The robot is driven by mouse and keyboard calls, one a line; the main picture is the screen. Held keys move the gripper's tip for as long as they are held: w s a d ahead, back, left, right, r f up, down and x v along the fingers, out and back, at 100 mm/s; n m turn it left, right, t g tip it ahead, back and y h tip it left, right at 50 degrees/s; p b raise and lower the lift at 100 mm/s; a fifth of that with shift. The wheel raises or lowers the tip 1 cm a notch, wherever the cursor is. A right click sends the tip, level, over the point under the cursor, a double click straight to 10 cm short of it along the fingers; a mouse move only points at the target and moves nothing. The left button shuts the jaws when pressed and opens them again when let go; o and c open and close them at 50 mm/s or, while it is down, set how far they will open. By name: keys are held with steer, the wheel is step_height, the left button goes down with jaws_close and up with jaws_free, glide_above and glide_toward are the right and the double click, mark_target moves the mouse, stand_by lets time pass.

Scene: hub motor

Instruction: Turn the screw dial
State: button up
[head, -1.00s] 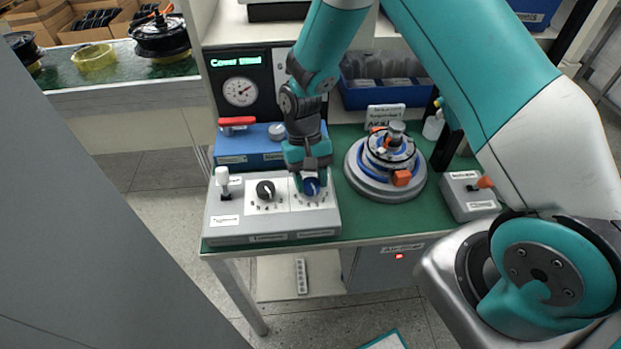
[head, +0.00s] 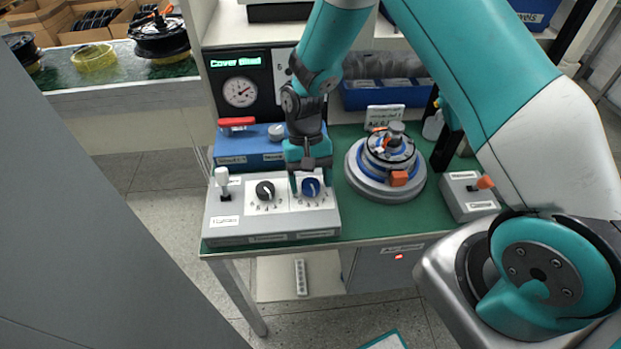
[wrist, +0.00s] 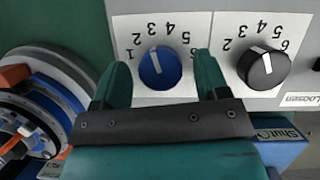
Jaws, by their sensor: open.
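The panel (head: 233,224) is a grey box with two numbered dials. The blue dial (head: 311,187) is on its right side and the black dial (head: 265,190) is left of it. I cannot tell from the small labels which is the screw dial. My gripper (head: 309,180) is open over the blue dial. In the wrist view the blue dial (wrist: 160,70) lies between the open fingers (wrist: 162,58), with gaps on both sides. Its white mark points roughly toward the 3. The black dial (wrist: 264,66) is outside the right finger.
A white-knobbed lever (head: 222,178) stands left of the dials. Behind is a blue box with a red handle (head: 237,122). The round motor fixture (head: 386,168) stands close on the right. A grey box with an orange lever (head: 470,195) is farther right.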

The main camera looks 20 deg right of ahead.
steer(key=b+v, duration=0.2)
steer(key=v, duration=1.5)
steer(key=shift+r+b, duration=0.2)
steer(key=shift+b, duration=0.1)
